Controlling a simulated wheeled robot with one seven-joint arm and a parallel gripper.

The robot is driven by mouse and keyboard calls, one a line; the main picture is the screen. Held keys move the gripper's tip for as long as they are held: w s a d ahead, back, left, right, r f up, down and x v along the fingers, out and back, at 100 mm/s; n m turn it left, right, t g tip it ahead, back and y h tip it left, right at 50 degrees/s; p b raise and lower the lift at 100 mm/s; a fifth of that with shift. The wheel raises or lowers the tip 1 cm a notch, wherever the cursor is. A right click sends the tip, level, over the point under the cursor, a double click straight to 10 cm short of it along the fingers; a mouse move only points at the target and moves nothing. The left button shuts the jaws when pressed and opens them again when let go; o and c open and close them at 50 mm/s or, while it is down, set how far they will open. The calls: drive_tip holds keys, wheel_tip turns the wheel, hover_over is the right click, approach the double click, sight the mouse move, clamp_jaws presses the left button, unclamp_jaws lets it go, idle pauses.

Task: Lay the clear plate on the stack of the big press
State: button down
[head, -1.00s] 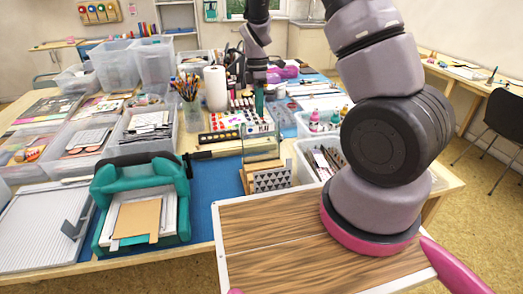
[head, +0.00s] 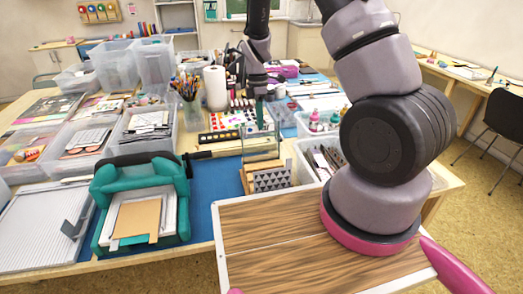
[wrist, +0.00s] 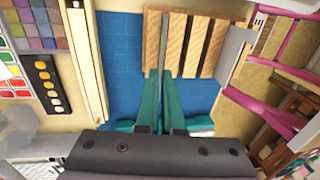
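The big press is the teal machine (head: 183,190) at the front left of the table. A brown card lies on top of its stack (head: 140,218), over white layers. The clear plate (head: 262,146) stands upright in a slotted wooden rack (head: 247,181) right of the press. In the wrist view its thin grey edge (wrist: 165,45) shows between the rack's slats. My gripper (head: 260,124) points down at the plate's top edge. In the wrist view its teal fingers (wrist: 160,82) are close together in line with that edge. Whether they touch the plate cannot be told.
A patterned grey block (head: 272,179) is at the rack's front. A wooden-topped surface (head: 290,240) lies in front. A clear bin (head: 318,160) stands right of the rack. Blue mat (head: 212,185) is bare between press and rack.

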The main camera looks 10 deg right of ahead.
wheel_tip(320, 180, up, 7)
drive_tip(key=w, duration=0.1)
drive_tip(key=shift+w+r, duration=0.2)
idle(0.6)
